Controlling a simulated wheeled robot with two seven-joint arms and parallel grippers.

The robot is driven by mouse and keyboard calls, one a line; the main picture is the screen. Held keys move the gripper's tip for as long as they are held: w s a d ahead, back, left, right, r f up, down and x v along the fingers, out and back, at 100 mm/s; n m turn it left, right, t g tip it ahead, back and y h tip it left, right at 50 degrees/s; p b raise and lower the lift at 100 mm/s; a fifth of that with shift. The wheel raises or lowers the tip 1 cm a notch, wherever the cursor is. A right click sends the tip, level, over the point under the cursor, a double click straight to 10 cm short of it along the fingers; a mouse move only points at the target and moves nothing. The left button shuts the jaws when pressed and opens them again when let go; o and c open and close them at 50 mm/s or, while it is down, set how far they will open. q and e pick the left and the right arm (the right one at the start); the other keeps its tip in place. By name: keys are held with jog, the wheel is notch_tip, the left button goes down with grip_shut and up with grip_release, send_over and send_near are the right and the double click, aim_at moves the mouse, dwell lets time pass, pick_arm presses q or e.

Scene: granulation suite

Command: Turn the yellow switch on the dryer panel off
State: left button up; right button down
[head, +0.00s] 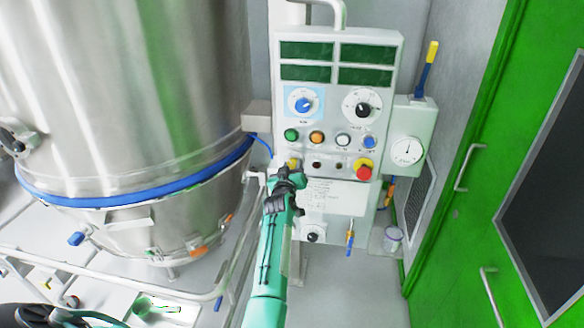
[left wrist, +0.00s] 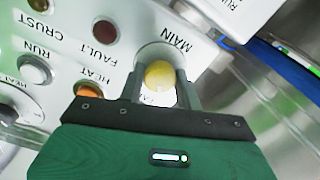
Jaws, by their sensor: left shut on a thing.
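The white dryer panel (head: 328,122) stands upright in the middle of the head view. The yellow switch (head: 294,163) is at its lower left, partly hidden behind my left gripper (head: 289,174). In the left wrist view the yellow switch (left wrist: 159,74) shows as a round yellow knob in a pale collar, beside the upside-down label MAIN. The fingers of my left gripper (left wrist: 162,92) are on either side of it, and the gripper is shut on it. The exact angle of the switch is hard to tell. My right gripper is not in view.
A red emergency button (head: 363,168) on a yellow base sits right of the switch. A row of coloured buttons (head: 317,138) and two dials are above. A large steel vessel (head: 130,90) stands at left, a green door (head: 480,180) at right.

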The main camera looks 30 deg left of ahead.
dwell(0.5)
pick_arm(q)
jog(key=o, duration=1)
jog(key=shift+s, duration=0.1)
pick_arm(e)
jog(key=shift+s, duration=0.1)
